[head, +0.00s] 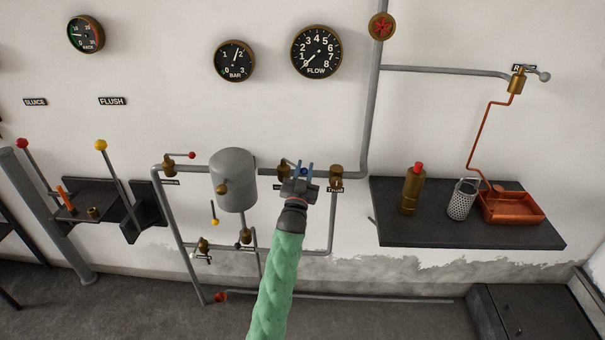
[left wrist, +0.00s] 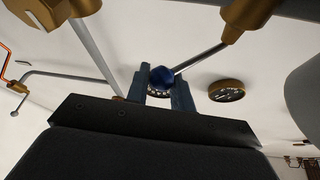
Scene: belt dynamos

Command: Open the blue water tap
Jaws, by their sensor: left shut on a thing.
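The blue water tap has a brass body (head: 284,167) on the horizontal pipe, right of the grey tank. In the left wrist view, its thin metal lever (left wrist: 202,58) runs from a brass fitting (left wrist: 235,22) down to a round dark blue knob (left wrist: 162,77). My left gripper (head: 303,169) is at the tap, its two blue fingers on either side of the knob and shut on it. In the head view the fingers largely hide the knob and lever. My right gripper is in neither view.
A grey tank (head: 233,180) and a red-knobbed valve (head: 170,167) are left of the tap. Another brass fitting (head: 336,176) sits close on the right. A dark shelf (head: 420,233) holds a brass bottle (head: 412,190), a perforated cup (head: 461,200) and a copper tray (head: 530,212).

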